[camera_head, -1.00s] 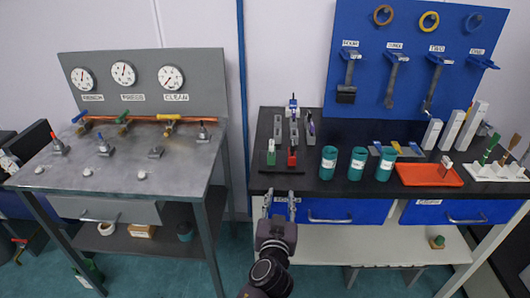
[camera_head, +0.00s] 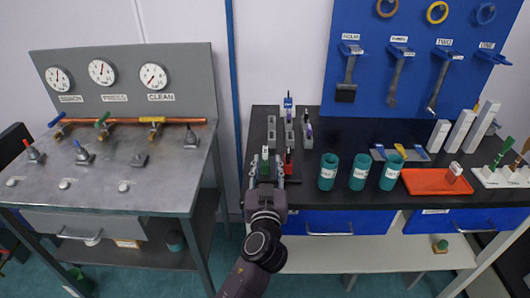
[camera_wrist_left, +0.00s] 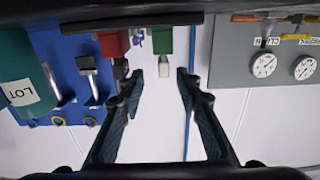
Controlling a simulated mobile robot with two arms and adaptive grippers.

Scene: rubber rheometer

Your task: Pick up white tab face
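A small white tab (camera_head: 265,153) stands upright at the front left of a dark rack on the black bench. In the left wrist view, which looks upside down, the white tab (camera_wrist_left: 165,70) joins a green block (camera_wrist_left: 163,40). My left gripper (camera_head: 266,170) is open at the bench's front edge, its fingers pointing at the tab. In the wrist view the tab shows between the open fingertips (camera_wrist_left: 162,80), with nothing held; whether they touch it I cannot tell. A red piece (camera_head: 288,158) stands just right of the tab. My right gripper is not in view.
Grey uprights (camera_head: 271,130) and a blue-topped piece (camera_head: 288,104) stand behind the tab. Teal cups (camera_head: 328,172) and an orange tray (camera_head: 424,182) are to the right. A grey gauge table (camera_head: 120,165) stands left across a gap.

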